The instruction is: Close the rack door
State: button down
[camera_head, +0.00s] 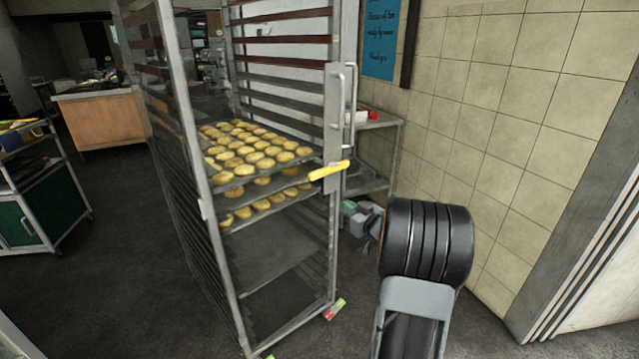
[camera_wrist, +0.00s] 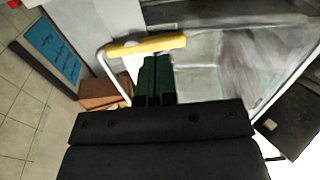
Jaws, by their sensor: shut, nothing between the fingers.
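The tall metal rack (camera_head: 187,120) stands in the middle of the head view, with long handles (camera_head: 349,105) on its right upright. A yellow latch lever (camera_head: 328,171) sticks out sideways below the handles. The yellow lever also shows in the wrist view (camera_wrist: 145,46), just beyond my gripper (camera_wrist: 156,62). My gripper's dark green fingers are shut, with nothing between them, and their tips are close below the lever in that picture. I cannot tell whether they touch it. The head view does not clearly show my fingertips, nor whether the rack door is fully closed.
Trays of round pastries (camera_head: 247,155) sit inside the rack. A metal shelf (camera_head: 385,122) stands behind it, beside a tiled wall (camera_head: 500,110) on the right. A green cart (camera_head: 45,215) stands at left. The dark floor between the cart and rack is clear.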

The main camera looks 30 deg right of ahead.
aim_at(315, 186)
jog(key=shift+y, duration=0.3)
jog(key=w, duration=0.4)
jog(key=w+a+b, duration=0.1)
jog(key=w, duration=0.8)
jog(key=shift+w+a+b, duration=0.25)
jog(key=shift+w+b, duration=0.05)
jog(key=shift+b, duration=0.1)
